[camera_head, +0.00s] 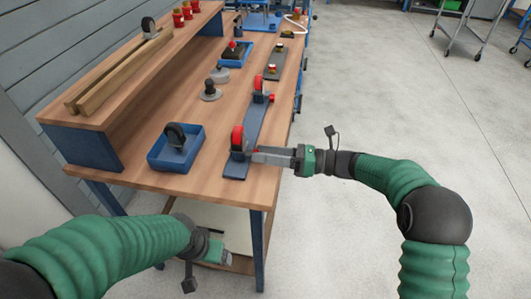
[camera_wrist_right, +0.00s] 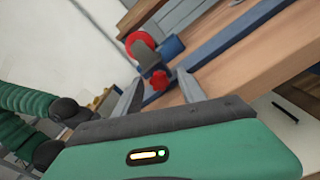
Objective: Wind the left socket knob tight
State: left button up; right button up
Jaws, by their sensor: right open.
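A long blue bar (camera_head: 252,128) lies on the bench and carries two sockets. The near socket holds a red-faced wheel (camera_head: 237,138), with a small red knob (camera_head: 257,150) at its side. The far socket has a red wheel (camera_head: 258,82) and a red knob (camera_head: 271,97). My right gripper (camera_head: 256,156) is open at the near socket. In the right wrist view the red knob (camera_wrist_right: 158,80) sits between the fingertips; I cannot tell if they touch it. My left gripper (camera_head: 218,253) hangs low by the bench front, its jaws unclear.
A blue tray (camera_head: 154,163) with a dark wheel stands left of the bar. A grey round piece (camera_head: 210,92) and another blue tray (camera_head: 230,63) lie farther back. A raised shelf (camera_head: 112,108) with wooden rails runs along the left.

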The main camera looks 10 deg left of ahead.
pick_arm(q)
jog(key=shift+w+p+v, duration=0.25)
jog(key=shift+p+v, duration=0.85)
pick_arm(e)
jog(key=d, duration=1.7)
jog(key=shift+s, duration=0.25)
jog(key=shift+f, duration=0.15)
